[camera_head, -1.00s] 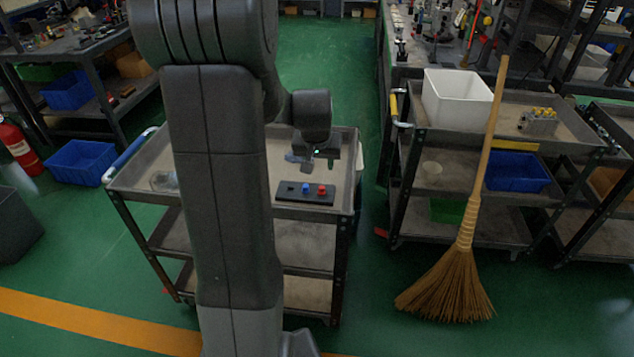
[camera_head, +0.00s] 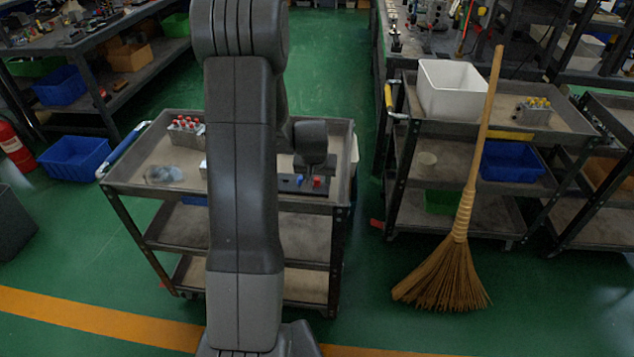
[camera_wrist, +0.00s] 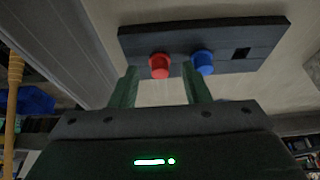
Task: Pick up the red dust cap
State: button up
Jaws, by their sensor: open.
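The red dust cap (camera_wrist: 160,66) sits on a dark flat holder (camera_wrist: 265,40), beside a blue cap (camera_wrist: 203,63) and a small square hole. In the head view the red cap (camera_head: 316,182) and the blue cap (camera_head: 299,180) show on the cart's top, just below my wrist. My gripper (camera_wrist: 160,88) is open and empty. In the wrist view its two fingers point at the holder, with the red cap between their lines and the blue cap near the right finger. I cannot tell whether a finger touches anything. In the head view my arm hides part of the holder.
The cart (camera_head: 130,187) also carries a block with red-topped parts (camera_head: 187,128) and a clear dish (camera_head: 164,175). A broom (camera_head: 462,230) leans against a second cart at right, which holds a white bin (camera_head: 452,90). Green floor lies open between the carts.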

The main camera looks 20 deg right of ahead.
jog(key=shift+f, duration=0.1)
grip_shut()
dwell(0.3)
